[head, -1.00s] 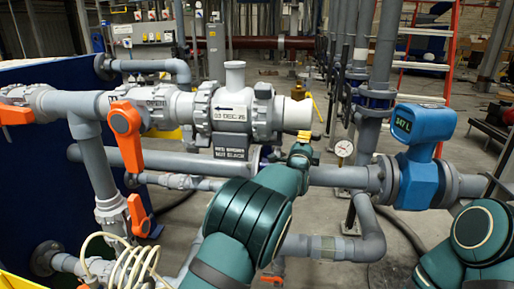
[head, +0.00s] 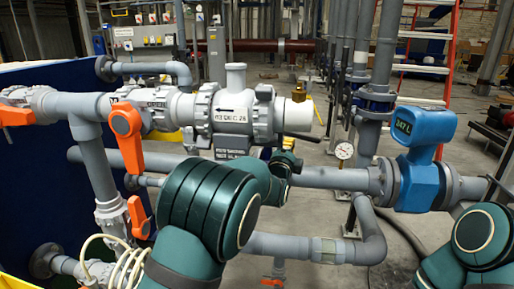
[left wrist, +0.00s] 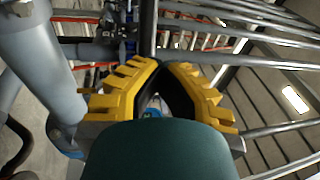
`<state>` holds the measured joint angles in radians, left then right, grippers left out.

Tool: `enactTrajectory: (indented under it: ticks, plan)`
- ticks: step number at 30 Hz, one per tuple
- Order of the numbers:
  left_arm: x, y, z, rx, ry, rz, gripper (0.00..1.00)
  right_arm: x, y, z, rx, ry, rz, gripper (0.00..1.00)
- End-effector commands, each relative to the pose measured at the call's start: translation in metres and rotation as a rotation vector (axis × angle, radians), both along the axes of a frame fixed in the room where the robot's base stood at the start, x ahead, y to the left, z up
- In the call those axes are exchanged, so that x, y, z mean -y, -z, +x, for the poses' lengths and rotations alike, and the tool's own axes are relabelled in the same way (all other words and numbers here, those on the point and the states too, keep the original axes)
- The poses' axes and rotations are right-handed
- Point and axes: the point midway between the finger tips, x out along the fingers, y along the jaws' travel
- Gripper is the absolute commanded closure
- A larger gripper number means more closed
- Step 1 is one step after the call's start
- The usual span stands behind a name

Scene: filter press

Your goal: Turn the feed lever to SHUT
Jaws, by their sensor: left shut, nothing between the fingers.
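Several orange lever handles show on the grey pipework at the left in the head view. The largest lever (head: 127,137) hangs down, slightly slanted, from the horizontal pipe; a label near it appears to read OPEN. Another orange lever (head: 15,115) is at the left edge, and a third orange lever (head: 138,217) is on the vertical pipe below. I cannot tell which is the feed lever. My left gripper (left wrist: 161,72) shows in the left wrist view, its yellow fingers shut and empty. In the head view its fingers are not clearly seen, and the arm is right of the levers. My right gripper is out of view.
A grey filter housing (head: 233,112) sits beside the largest lever. A blue flow meter (head: 419,165) and a pressure gauge (head: 343,150) are to the right. A coiled cream hose (head: 125,266) is at lower left. Grey pipes cross near my left arm.

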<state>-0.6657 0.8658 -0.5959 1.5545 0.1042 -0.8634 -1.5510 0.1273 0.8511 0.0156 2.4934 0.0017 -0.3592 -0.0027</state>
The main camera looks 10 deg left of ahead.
Motion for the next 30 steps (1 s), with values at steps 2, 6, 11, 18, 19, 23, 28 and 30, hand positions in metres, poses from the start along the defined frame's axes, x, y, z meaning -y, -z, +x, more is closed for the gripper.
enactTrajectory:
  ticks: [2, 6, 11, 18, 19, 23, 28, 30]
  plan:
    - [-0.006, 0.000, -0.003, -0.001, -0.001, 0.000, 1.00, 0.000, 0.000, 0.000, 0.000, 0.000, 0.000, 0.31]
    - [-0.016, 0.000, -0.006, 0.000, -0.002, 0.000, 1.00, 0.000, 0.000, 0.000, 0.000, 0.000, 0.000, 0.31]
    - [-0.027, 0.001, -0.010, -0.001, -0.002, 0.000, 1.00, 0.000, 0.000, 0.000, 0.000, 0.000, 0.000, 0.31]
    - [-0.043, 0.000, -0.015, 0.000, -0.002, 0.000, 1.00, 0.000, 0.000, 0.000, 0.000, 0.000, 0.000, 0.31]
    - [-0.045, 0.001, -0.015, -0.001, -0.001, 0.000, 1.00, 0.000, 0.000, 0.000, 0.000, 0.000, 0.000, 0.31]
    - [-0.055, 0.000, -0.017, -0.001, -0.002, 0.000, 1.00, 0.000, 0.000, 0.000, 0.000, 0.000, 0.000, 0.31]
    - [-0.066, 0.001, -0.018, -0.001, -0.002, -0.001, 1.00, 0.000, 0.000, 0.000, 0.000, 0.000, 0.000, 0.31]
    - [-0.071, 0.001, -0.018, -0.001, -0.001, 0.000, 1.00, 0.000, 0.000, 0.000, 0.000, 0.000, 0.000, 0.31]
